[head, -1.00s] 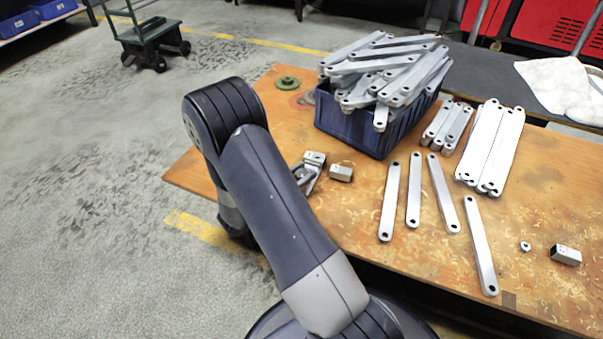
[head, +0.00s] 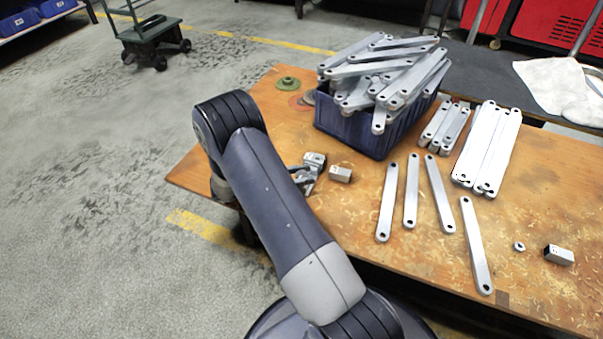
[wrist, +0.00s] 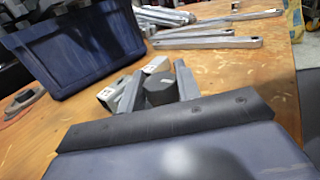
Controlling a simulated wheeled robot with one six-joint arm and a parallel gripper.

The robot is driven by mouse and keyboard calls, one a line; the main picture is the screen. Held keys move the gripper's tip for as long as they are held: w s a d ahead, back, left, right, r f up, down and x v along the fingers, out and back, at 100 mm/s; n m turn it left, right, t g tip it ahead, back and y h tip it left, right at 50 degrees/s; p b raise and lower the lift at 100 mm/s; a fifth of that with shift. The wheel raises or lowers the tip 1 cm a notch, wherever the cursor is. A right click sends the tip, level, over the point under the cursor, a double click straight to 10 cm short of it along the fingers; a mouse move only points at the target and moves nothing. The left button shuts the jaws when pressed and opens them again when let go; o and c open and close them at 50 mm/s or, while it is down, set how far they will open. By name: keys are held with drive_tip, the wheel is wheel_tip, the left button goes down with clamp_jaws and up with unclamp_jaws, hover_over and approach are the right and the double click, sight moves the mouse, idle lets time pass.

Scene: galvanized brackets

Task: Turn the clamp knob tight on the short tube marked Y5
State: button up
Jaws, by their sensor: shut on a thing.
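My gripper (wrist: 158,90) is shut on a dark grey knob (wrist: 160,91), which sits between its two fingers in the wrist view. Two short silver tubes lie close by: one (wrist: 108,97) at the left finger, the other (wrist: 157,64) just behind the knob. In the head view my gripper (head: 304,178) is low over the table's left part, partly hidden by my arm. There one short tube (head: 315,159) is at the gripper and another (head: 340,174) lies just right of it. I cannot read a Y5 mark on either. The knob's tightness does not show.
A blue bin (head: 350,133) heaped with flat brackets stands just behind. Loose brackets (head: 412,190) lie to the right on the wooden table (head: 400,255). A third short tube (head: 558,254) and a small nut (head: 519,246) are at the far right.

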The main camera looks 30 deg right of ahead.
drive_tip(key=shift+g, duration=0.3)
drive_tip(key=o, duration=0.9)
drive_tip(key=shift+o, duration=0.2)
drive_tip(key=p+v, duration=0.2)
drive_tip(key=v, duration=0.9)
drive_tip(key=shift+r, duration=0.1)
drive_tip(key=shift+d, duration=0.1)
drive_tip(key=b+x, duration=0.2)
drive_tip(key=x, duration=0.9)
